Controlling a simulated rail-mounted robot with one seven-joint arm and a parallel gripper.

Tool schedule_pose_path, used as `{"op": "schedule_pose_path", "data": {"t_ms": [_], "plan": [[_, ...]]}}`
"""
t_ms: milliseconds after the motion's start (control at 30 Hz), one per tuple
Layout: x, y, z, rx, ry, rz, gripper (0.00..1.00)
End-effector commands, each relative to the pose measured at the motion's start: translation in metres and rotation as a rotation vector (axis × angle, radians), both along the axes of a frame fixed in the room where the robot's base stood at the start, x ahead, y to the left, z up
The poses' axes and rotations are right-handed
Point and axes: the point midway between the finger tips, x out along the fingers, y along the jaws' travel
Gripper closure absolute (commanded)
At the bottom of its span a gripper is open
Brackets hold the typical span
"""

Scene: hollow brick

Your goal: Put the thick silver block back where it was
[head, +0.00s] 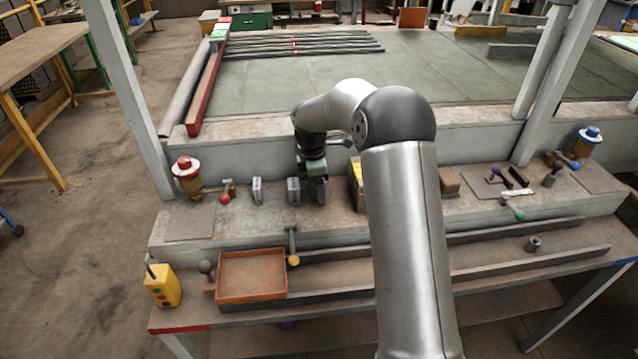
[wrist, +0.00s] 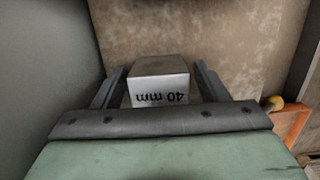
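In the wrist view, a silver-grey block (wrist: 160,92) with "40 mm" printed upside down sits between the two fingers of my gripper (wrist: 161,68). Narrow gaps seem to show between the block and the fingers, so they look open around it. In the head view my gripper (head: 313,186) points down low over the grey ledge, and its fingers hide most of what is between them. Two upright silver blocks stand to its left: one (head: 293,190) close beside it, another, thinner-looking (head: 257,190), farther left.
A yellow-marked block (head: 356,184) stands just right of my gripper, partly behind my arm. A red-topped fixture (head: 186,172) and a red-knobbed lever (head: 226,194) are at left. An orange tray (head: 251,276) and a yellow-knobbed lever (head: 293,258) lie nearer.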

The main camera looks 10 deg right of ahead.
Motion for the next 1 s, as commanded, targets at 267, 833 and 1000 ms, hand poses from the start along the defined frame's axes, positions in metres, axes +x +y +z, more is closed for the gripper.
{"op": "schedule_pose_path", "data": {"t_ms": [267,833,1000], "plan": [[0.0,0.0,0.005,0.0,-0.001,0.0,0.33],[0.002,0.013,0.106,0.001,-0.003,0.0,0.33],[0.001,0.014,0.121,0.001,-0.001,0.001,0.33]]}}
